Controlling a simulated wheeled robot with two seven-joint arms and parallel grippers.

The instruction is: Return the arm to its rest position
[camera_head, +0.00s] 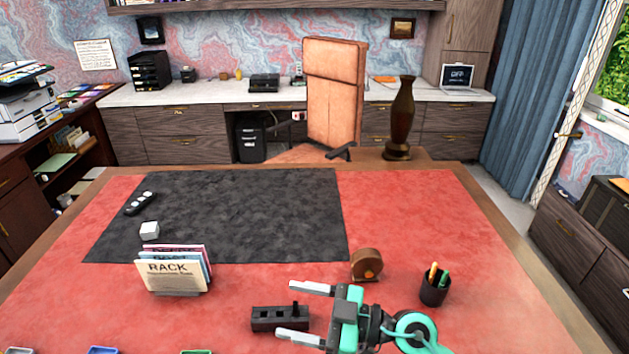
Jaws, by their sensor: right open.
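My right gripper (302,311) reaches in from the lower right over the red leather desk (420,205). Its two pale fingers point left and stand wide apart, with nothing seen between their tips except a dark block-like item (268,319) on the desk around and behind them. I cannot tell how high the gripper is above that item. The teal and grey arm behind the fingers leaves the picture at the lower right. My left gripper is not in view.
A brown round-topped item (367,265) stands just behind the gripper. A pen cup (434,289) is to its right. A rack of folders (172,274), a white cube (149,230) and a black remote-like item (140,203) are left. The dark mat (250,215) is mostly clear.

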